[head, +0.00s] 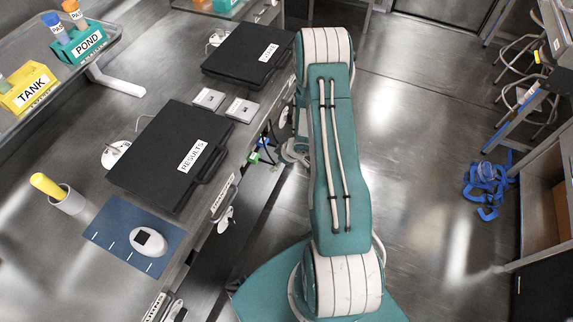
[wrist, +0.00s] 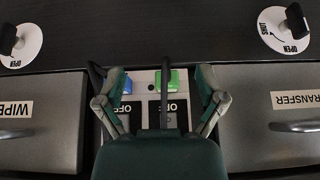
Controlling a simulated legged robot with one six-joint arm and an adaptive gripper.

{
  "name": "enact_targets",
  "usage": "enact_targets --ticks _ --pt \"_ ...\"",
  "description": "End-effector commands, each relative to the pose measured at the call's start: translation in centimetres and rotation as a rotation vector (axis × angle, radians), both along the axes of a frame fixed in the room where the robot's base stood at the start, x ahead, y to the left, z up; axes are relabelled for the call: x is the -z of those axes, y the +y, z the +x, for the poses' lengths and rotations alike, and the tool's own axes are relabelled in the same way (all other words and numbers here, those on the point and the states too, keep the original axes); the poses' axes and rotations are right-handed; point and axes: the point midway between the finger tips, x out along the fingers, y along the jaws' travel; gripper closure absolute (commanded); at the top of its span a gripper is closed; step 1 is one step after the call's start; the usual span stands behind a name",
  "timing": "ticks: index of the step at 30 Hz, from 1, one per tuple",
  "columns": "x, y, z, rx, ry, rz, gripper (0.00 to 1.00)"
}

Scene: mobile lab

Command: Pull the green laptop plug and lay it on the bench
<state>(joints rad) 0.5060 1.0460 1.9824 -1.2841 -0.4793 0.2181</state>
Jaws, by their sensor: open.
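The green plug (wrist: 167,82) sits in a pale socket panel on the bench front, above a switch plate reading OFF. It also shows small in the head view (head: 253,157), below the bench edge. A blue plug (wrist: 121,82) with a dark cable is beside it on the left. My gripper (wrist: 161,76) is open, with one finger on each side of the socket panel. The green plug lies between the fingers in the picture; I cannot tell the depth gap. The bench (head: 112,85) carries a closed black laptop (head: 160,150) labelled RESULTS.
Drawers labelled WIPE (wrist: 38,115) and TRANSFER (wrist: 270,115) flank the panel. Round dials (wrist: 283,28) sit above. A second laptop (head: 240,60), blue mat with mouse (head: 110,225) and yellow-topped cup (head: 68,201) stand on the bench.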

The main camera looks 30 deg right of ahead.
Motion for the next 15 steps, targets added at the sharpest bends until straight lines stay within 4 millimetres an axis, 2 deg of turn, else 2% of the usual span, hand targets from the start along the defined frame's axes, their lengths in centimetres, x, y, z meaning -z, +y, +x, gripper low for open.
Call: enact_targets --ticks 9,15 --pt "0.0 3.1 4.5 -0.003 0.0 -0.001 0.11" --pt "0.5 4.1 6.1 0.001 0.002 0.002 0.11"
